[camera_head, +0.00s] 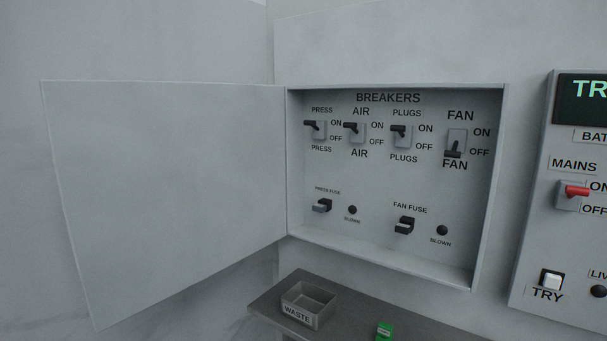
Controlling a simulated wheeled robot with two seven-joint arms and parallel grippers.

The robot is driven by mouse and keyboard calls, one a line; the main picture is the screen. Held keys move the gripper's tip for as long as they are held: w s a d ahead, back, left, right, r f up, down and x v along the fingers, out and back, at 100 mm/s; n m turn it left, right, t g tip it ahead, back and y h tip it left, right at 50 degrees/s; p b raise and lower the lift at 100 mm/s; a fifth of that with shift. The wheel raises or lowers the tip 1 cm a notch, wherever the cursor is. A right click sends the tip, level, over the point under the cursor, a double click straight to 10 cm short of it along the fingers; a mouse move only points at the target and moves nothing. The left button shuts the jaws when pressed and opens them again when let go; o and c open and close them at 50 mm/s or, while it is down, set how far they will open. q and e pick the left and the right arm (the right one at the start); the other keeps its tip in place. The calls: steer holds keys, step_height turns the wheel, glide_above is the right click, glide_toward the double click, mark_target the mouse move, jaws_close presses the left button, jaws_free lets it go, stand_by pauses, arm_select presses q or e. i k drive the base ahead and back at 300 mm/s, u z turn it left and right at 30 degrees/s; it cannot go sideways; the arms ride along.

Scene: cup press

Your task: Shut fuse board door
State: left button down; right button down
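The fuse board (380,180) is a grey wall box labelled BREAKERS. Its door (170,190) is a plain grey panel hinged on the box's left edge, and it stands wide open to the left. Inside, the PRESS, AIR and PLUGS switches have their levers up at ON. The FAN switch (456,143) has its lever down at OFF. A press fuse (322,206) and a fan fuse (404,226) sit below, each with a dark BLOWN lamp beside it. Neither of my grippers shows in the head view.
A grey shelf (350,322) below the box carries an open WASTE bin (308,303) and a small green object (385,330). A control panel (545,240) with a red MAINS lever (577,191) is to the right. No object shows in front of the door.

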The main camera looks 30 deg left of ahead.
mark_target(164, 187)
steer(key=z, duration=0.55)
steer(key=k, duration=1)
steer(key=u, duration=1.15)
steer(key=i, duration=0.5)
